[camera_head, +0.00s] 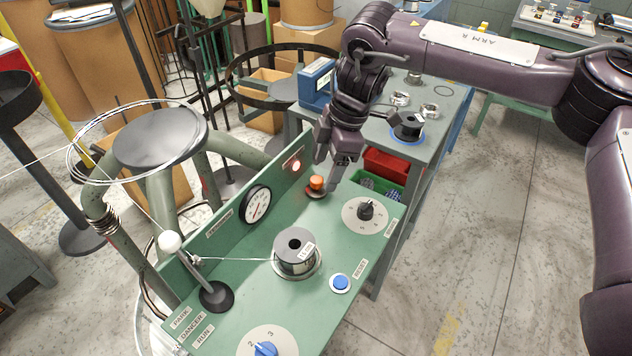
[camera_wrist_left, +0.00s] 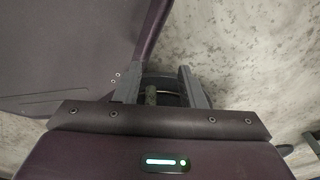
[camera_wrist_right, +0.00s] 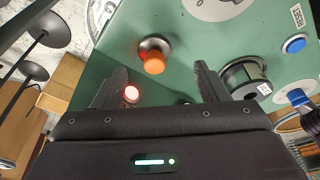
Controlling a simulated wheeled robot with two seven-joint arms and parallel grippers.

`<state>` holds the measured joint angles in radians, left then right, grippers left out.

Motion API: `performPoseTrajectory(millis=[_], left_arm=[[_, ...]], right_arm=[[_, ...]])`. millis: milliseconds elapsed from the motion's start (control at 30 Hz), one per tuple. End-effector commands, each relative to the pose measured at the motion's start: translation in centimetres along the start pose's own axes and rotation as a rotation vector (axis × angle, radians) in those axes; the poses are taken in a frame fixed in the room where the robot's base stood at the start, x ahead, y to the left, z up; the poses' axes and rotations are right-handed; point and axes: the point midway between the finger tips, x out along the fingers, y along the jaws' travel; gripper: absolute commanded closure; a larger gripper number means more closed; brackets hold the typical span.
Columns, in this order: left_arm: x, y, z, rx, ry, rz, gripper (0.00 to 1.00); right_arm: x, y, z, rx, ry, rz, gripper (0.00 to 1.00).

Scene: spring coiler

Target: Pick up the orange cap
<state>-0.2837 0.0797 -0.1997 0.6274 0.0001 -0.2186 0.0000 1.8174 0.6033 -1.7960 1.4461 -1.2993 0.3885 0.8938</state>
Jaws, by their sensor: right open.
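The orange cap (camera_head: 317,183) sits on a dark round base on the green panel, beside the panel's raised back strip. It also shows in the right wrist view (camera_wrist_right: 153,63), where its round base lies behind it. My right gripper (camera_head: 332,170) is open just above and beside the cap. In the right wrist view its two fingers stand apart, with the cap between and beyond their tips; no contact shows. My left gripper (camera_wrist_left: 158,80) shows only in the left wrist view, its fingers apart over grey floor, with a small dark object visible between them that I cannot identify.
A lit red lamp (camera_head: 296,165) and a gauge (camera_head: 256,204) are on the raised strip. A black knob (camera_head: 366,209), a wire spool (camera_head: 295,255), a blue button (camera_head: 340,283) and a white-balled lever (camera_head: 170,242) stand on the panel. Red and green bins (camera_head: 385,164) lie behind.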

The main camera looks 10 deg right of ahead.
Motion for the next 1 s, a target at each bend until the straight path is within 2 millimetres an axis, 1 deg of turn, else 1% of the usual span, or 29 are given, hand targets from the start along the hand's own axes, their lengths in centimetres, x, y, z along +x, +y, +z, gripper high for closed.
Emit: performPoseTrajectory(millis=[33,100,167,233,333,400,533,633,767,1000], left_arm=[[-0.3,0.2,1.5,0.000,-0.022,0.003,0.64],[-0.6,0.5,3.0,0.000,-0.044,0.006,0.64],[-0.9,0.6,3.8,0.000,-0.056,0.007,0.64],[-1.1,0.6,4.0,0.000,-0.060,0.008,0.64],[-1.1,0.6,3.5,0.000,-0.052,0.007,0.64],[-1.1,0.4,2.6,0.000,-0.040,0.005,0.64],[-1.0,0.2,0.7,0.000,-0.011,0.002,0.64],[-1.0,0.1,0.2,0.000,-0.004,0.002,0.64],[-1.0,0.1,0.6,0.000,-0.009,0.002,0.64],[-1.0,0.3,1.8,0.000,-0.027,0.004,0.64]], right_arm=[[0.6,0.0,-0.1,-0.001,-0.002,-0.003,0.33],[1.4,0.2,-0.4,-0.002,-0.003,-0.003,0.33],[2.4,0.4,-0.6,-0.001,-0.003,-0.003,0.33],[3.5,0.5,-0.7,-0.001,-0.003,-0.003,0.33],[4.7,0.6,-0.7,0.000,-0.002,-0.001,0.33],[5.0,0.6,-0.7,0.000,-0.001,0.000,0.33],[5.2,0.6,-0.7,0.000,0.000,0.001,0.33],[5.2,0.6,-0.7,0.000,0.000,0.001,0.33],[5.2,0.6,-0.7,0.000,0.000,0.001,0.50],[5.2,0.6,-0.7,0.000,0.000,0.001,0.81]])
